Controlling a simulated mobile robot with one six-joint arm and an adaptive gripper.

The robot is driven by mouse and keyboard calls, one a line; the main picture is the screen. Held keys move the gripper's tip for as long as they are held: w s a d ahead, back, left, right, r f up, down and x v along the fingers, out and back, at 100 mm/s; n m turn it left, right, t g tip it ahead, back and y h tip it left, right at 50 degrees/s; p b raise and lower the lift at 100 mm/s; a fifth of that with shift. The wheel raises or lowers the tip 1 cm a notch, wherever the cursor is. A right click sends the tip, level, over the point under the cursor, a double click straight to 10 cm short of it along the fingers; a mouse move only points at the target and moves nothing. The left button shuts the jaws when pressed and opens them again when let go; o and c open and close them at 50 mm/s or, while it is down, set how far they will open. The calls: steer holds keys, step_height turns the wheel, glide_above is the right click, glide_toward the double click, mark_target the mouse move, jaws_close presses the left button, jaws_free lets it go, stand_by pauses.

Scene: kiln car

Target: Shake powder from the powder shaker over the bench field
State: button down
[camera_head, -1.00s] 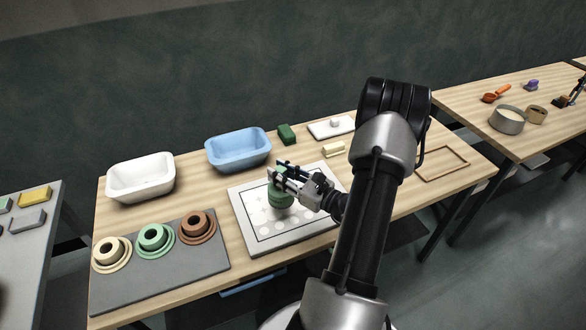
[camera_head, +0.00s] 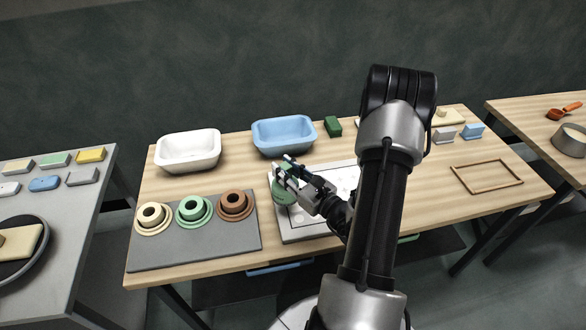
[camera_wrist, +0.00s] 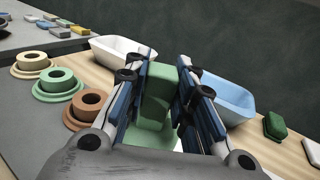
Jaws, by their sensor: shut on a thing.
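My gripper (camera_head: 287,174) is shut on a green powder shaker (camera_head: 284,193). In the wrist view the shaker (camera_wrist: 157,92) stands between the two fingers (camera_wrist: 160,85). The bench field is a pale board (camera_head: 290,234) with a thin dark outline, lying on the wooden bench. The shaker is above the board's left part, near its left edge; whether it touches the board I cannot tell. My arm hides much of the board's right side, and the shaker's lower end is not clearly visible.
A grey mat (camera_head: 190,254) left of the board bears cream, green and brown ring-shaped pieces. A white tub (camera_head: 188,152), a blue tub (camera_head: 284,136) and a green block (camera_head: 333,126) stand behind. A thin wooden frame (camera_head: 487,177) lies right, with bare bench around it.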

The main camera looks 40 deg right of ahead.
steer(key=shift+d, duration=0.1)
steer(key=s+d+b, duration=0.1)
steer(key=s+d, duration=0.7)
steer(key=d, duration=0.5)
steer(key=s+d+b, duration=0.2)
steer(key=s+d, duration=0.6)
steer(key=d, duration=0.5)
steer(key=shift+s+d, duration=0.15)
steer(key=shift+s, duration=0.05)
steer(key=shift+r, duration=0.1)
steer(key=s+a, duration=0.1)
steer(key=s, duration=0.1)
steer(key=s+a, duration=0.1)
steer(key=s, duration=0.1)
steer(key=shift+s+a+p, duration=0.1)
steer(key=shift+a+p, duration=0.2)
steer(key=w+a+p, duration=0.1)
steer(key=w+a, duration=0.7)
steer(key=a, duration=0.5)
steer(key=w+a+p, duration=0.2)
steer(key=w+a, duration=0.6)
steer(key=a, duration=0.5)
steer(key=shift+a, duration=0.25)
steer(key=shift+w, duration=0.1)
